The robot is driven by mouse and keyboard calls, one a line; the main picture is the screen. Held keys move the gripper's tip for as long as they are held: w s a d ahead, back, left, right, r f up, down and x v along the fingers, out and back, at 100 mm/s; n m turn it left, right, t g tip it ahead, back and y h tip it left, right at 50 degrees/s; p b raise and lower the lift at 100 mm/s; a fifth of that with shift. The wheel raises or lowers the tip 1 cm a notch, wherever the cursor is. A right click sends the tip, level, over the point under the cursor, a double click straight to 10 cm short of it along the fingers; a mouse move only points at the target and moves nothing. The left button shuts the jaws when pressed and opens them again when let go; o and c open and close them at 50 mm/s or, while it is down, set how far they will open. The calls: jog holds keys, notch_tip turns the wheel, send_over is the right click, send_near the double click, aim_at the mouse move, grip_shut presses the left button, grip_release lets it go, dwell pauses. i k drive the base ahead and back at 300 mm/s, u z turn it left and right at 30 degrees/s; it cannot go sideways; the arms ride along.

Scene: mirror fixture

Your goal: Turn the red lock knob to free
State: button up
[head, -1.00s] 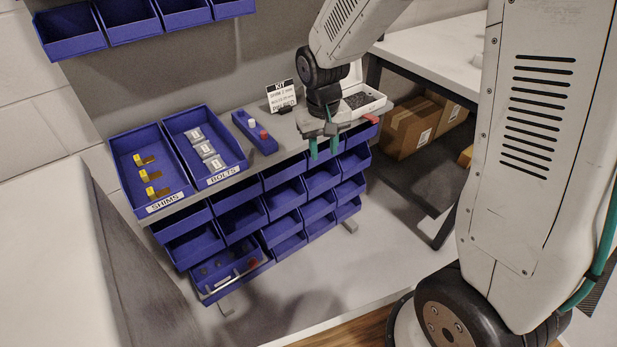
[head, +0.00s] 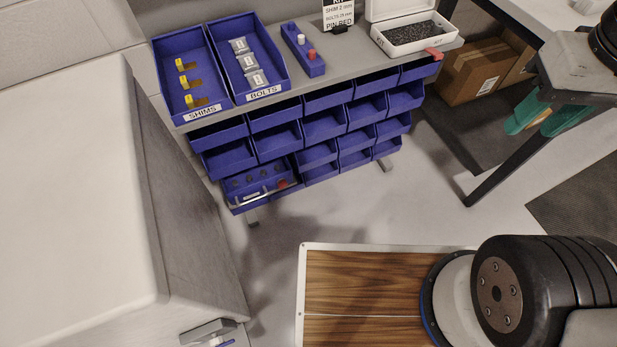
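A red piece (head: 433,54) also sits at the right end of the rack's top. No knob marking or setting is readable.
Blue trays of shims (head: 168,75) and bolts (head: 222,55) stand on the rack top, beside a blue pin holder (head: 290,42) and a white open box (head: 400,42). A large pale block (head: 90,190) fills the left. A grey fitting (head: 207,331) shows at the bottom. The floor between is clear.

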aim_at(282, 183)
jog(key=z, duration=1.2)
jog(key=i, duration=0.8)
jog(key=u, duration=3.2)
